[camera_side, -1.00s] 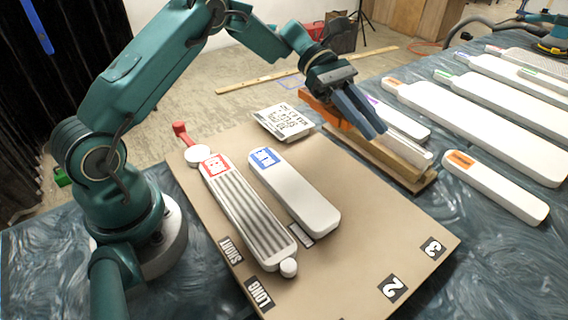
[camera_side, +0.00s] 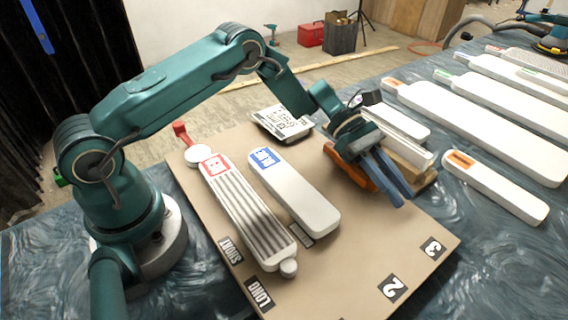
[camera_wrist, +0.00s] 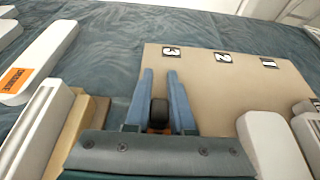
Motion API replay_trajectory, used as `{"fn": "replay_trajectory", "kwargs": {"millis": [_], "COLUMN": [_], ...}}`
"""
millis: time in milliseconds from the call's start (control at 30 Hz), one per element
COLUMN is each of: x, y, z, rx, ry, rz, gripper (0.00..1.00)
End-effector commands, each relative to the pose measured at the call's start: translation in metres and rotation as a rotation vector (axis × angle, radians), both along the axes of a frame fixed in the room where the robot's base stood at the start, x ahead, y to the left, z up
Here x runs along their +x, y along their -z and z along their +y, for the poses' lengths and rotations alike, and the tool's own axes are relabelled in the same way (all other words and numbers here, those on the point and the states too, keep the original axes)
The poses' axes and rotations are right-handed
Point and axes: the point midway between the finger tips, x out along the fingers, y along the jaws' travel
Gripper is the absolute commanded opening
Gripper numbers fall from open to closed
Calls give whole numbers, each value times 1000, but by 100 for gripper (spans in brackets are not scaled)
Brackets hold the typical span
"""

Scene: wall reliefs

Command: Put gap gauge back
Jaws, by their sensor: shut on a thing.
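My gripper (camera_side: 401,199) is shut on an orange tool with a dark end, which I take to be the gap gauge (camera_side: 357,174). The gripper is over the right part of the tan board (camera_side: 350,268), beside the wooden block. In the wrist view the gauge's dark rounded end (camera_wrist: 159,110) sits between the two blue fingers, with a little orange below it. Most of the gauge is hidden by the gripper in that view. I cannot tell whether it touches the board.
A wooden block (camera_side: 425,184) with a white strip (camera_side: 400,139) stands right of my gripper. A ribbed white piece (camera_side: 245,212) and a smooth white piece (camera_side: 305,197) lie left. A printed card (camera_side: 283,122) lies behind. The board near its numbers is clear.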

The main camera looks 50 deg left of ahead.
Motion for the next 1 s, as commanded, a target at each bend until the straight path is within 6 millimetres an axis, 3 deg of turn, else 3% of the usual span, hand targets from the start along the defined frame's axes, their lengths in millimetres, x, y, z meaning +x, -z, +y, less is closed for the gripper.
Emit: {"fn": "replay_trajectory", "kwargs": {"millis": [233,267,300,333,733,1000], "x": [0,0,0,0,0,2], "y": [3,3,3,3,-2,-20], "z": [0,0,0,0,2,47], "rx": [0,0,0,0,0,0], "ry": [0,0,0,0,-1,-6], "rz": [0,0,0,0,0,-4], "gripper": [0,29,45,52,52,52]}}
